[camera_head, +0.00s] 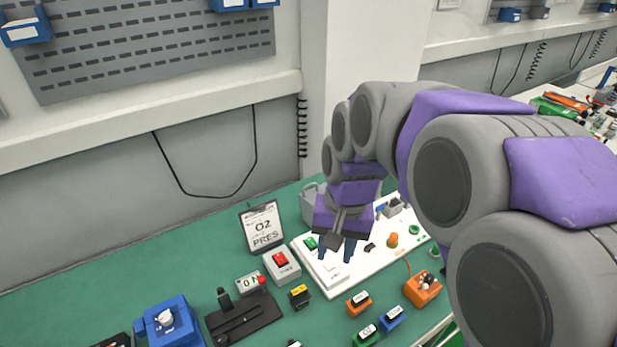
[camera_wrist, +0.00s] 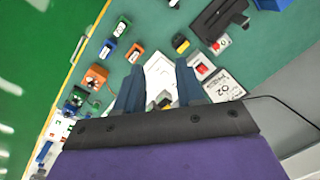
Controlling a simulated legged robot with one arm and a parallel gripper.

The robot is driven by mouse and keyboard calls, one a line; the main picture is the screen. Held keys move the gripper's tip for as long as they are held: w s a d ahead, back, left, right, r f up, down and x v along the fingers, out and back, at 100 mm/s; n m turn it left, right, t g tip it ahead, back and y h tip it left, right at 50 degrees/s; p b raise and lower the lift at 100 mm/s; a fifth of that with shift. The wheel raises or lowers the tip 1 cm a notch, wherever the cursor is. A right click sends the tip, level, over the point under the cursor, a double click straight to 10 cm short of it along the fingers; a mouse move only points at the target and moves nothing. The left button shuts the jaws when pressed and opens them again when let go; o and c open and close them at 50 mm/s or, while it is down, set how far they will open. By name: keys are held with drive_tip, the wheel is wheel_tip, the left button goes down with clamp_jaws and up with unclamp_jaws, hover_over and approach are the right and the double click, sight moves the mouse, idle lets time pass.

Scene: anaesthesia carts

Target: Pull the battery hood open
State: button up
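A white panel (camera_head: 375,248) lies on the green bench with small parts on it. At its near left end is a raised white block (camera_head: 321,268) with a green switch beside it, which may be the battery hood; I cannot tell for sure. My gripper (camera_head: 335,250) points down above this end of the panel. In the wrist view my gripper (camera_wrist: 159,66) has its two blue-grey fingers apart, with the white panel (camera_wrist: 158,72) showing between them and nothing held. Whether a fingertip touches the panel is unclear. My gripper and arm hide part of the panel.
An O2 PRES sign (camera_head: 262,228) and a grey box with a red switch (camera_head: 281,265) stand left of the panel. Orange (camera_head: 359,304), blue and green blocks lie in front. A blue device (camera_head: 170,322) is at the front left.

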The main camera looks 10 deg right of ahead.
drive_tip(key=w+r+m, duration=0.1)
drive_tip(key=w+m, duration=0.2)
drive_tip(key=w, duration=1)
drive_tip(key=m+t+p, duration=0.2)
drive_tip(key=m+t, duration=0.2)
drive_tip(key=m, duration=0.4)
hover_over(310, 185)
drive_tip(key=s+d, duration=0.2)
drive_tip(key=s, duration=0.4)
wheel_tip(310, 185, down, 6)
drive_tip(key=b+x, duration=0.1)
drive_tip(key=x, duration=0.7)
drive_tip(key=b+x, duration=0.1)
drive_tip(key=x, duration=0.8)
drive_tip(key=shift+a+f, duration=0.25)
drive_tip(key=shift+f, duration=0.1)
clamp_jaws()
